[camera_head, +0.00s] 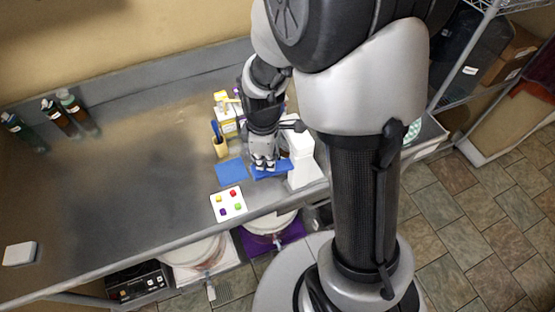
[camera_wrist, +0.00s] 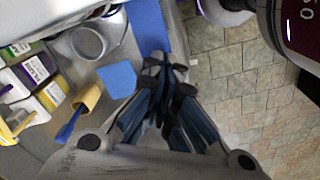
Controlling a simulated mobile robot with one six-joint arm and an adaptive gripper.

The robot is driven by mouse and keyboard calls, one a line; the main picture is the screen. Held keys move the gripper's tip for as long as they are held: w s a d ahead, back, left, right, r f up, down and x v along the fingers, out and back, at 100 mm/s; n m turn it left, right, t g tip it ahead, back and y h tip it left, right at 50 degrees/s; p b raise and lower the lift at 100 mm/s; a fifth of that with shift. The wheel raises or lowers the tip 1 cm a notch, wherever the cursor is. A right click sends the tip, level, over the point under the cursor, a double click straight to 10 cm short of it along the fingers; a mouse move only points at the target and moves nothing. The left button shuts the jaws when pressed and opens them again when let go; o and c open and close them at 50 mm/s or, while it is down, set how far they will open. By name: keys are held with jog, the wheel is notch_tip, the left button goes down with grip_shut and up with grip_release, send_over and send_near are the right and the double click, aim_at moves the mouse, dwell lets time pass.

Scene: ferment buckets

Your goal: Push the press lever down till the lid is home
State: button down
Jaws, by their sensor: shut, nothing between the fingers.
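A white press-like stand (camera_head: 302,160) is at the counter's front right in the head view. A dark bar with a round end (camera_head: 293,125) shows by its top and may be the lever. My gripper (camera_head: 264,163) is just left of the stand, pointing down, its fingers together and empty. A blue piece (camera_head: 284,169) lies below and beside the fingers. In the wrist view my gripper (camera_wrist: 164,68) is shut, with bare floor to its right and a clear round vessel (camera_wrist: 88,42) beyond it. I cannot make out the lid, or whether the fingers touch anything.
A blue square (camera_head: 230,171) and a white card with coloured dots (camera_head: 228,204) lie left of my gripper. Bottles (camera_head: 70,110) stand far left. The counter's middle is clear.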

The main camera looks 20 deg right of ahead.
jog(key=shift+f+b, duration=0.6)
jog(key=shift+f, duration=0.4)
jog(key=shift+f+b, duration=0.6)
jog(key=shift+f, duration=0.05)
jog(key=shift+f+b, duration=0.3)
jog(key=shift+r, duration=0.1)
notch_tip(320, 180, up, 14)
jog(key=p, duration=1.1)
dwell(0.9)
